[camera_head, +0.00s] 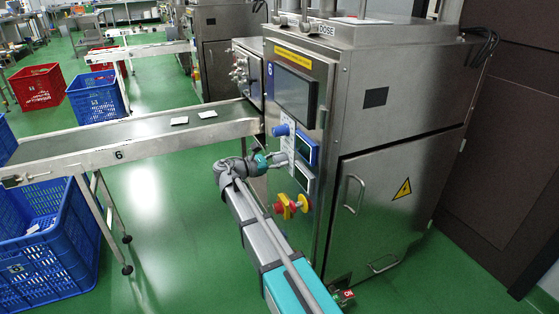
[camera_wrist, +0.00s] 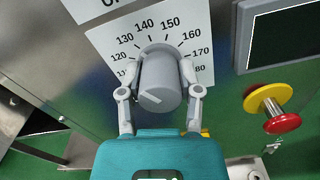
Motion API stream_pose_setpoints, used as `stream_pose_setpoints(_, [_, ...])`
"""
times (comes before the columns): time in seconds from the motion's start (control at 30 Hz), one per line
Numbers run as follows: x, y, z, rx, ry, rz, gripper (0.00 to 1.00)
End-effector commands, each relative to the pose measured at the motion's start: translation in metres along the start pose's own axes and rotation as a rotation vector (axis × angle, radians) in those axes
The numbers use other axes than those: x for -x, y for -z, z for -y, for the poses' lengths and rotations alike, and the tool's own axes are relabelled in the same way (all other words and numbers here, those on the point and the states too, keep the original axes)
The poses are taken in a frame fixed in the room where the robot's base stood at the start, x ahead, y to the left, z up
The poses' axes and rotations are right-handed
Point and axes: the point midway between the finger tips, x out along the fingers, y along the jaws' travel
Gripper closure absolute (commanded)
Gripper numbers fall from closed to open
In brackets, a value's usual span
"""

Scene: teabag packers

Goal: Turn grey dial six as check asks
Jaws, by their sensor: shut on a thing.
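The grey dial (camera_wrist: 158,84) sits on a white scale plate (camera_wrist: 202,70) in the wrist view. Printed numbers run around it, with 120 to 180 readable. A short white line shows at the lower left of the dial's face. My gripper (camera_wrist: 160,76) has one finger on each side of the dial and is shut on it. In the head view my gripper (camera_head: 279,159) is at the front panel of the machine (camera_head: 330,150) marked 6, below a blue knob (camera_head: 281,130). The dial is too small to make out there.
A red and yellow stop button (camera_wrist: 272,112) sticks out right of the dial, below a dark screen (camera_wrist: 284,36). It also shows in the head view (camera_head: 292,206). A conveyor (camera_head: 130,135) with white packets runs left. A blue crate (camera_head: 45,250) stands below it.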

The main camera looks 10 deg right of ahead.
Motion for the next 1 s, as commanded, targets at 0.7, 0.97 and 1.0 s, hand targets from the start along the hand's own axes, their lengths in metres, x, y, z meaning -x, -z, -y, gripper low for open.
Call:
stream_pose_setpoints(0.7, [-0.0012,-0.0001,0.0004,-0.406,0.002,0.001,1.0])
stream_pose_setpoints(0.97, [-0.0013,-0.0001,0.0005,-0.652,0.002,0.001,1.0])
stream_pose_setpoints(1.0, [-0.0013,-0.0001,0.0006,-0.69,0.002,0.001,1.0])
